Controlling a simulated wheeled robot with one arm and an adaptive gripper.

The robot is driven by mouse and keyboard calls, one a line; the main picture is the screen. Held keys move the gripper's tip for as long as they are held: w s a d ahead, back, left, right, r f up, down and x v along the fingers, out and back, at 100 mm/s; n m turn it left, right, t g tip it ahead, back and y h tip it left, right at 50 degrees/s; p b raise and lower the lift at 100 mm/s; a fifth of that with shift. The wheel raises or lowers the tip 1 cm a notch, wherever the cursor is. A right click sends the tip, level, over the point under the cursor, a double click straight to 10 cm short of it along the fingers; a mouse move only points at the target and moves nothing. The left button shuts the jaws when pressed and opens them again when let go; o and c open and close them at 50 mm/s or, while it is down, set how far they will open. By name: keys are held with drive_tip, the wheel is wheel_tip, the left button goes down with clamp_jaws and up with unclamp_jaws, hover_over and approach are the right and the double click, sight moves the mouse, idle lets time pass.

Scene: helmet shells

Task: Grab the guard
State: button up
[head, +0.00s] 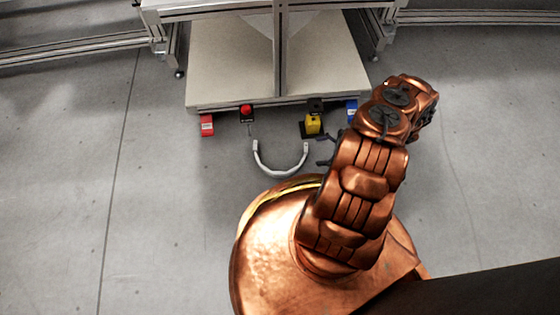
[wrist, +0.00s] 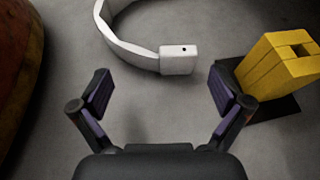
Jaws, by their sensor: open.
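The guard looks to be the white U-shaped band (head: 281,174) lying on the grey floor in front of the platform in the head view. In the wrist view the white band (wrist: 126,47) curves across the top, and its blocky end with a small dark hole faces my gripper. My gripper (wrist: 160,90) is open and empty, its two dark pads spread apart. The band's end lies ahead of the gap between the fingertips, apart from both. In the head view my gripper (head: 326,150) is small and partly hidden by my arm, to the right of the band.
A yellow block (wrist: 280,65) on a dark base stands close to my right finger; it also shows in the head view (head: 313,124). A red block (head: 207,125), a red button (head: 246,109) and a blue block (head: 351,110) line the platform's (head: 205,75) front edge. Floor at left is clear.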

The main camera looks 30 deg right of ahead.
sight(306, 151)
drive_tip(key=b+x, duration=0.2)
drive_tip(key=x, duration=0.2)
drive_tip(key=shift+w+a+b, duration=0.1)
drive_tip(key=shift+w+b, duration=0.2)
drive_tip(key=shift+b, duration=0.1)
drive_tip(key=shift+w+a, duration=0.2)
drive_tip(key=shift+a, duration=0.2)
drive_tip(key=c, duration=1.7)
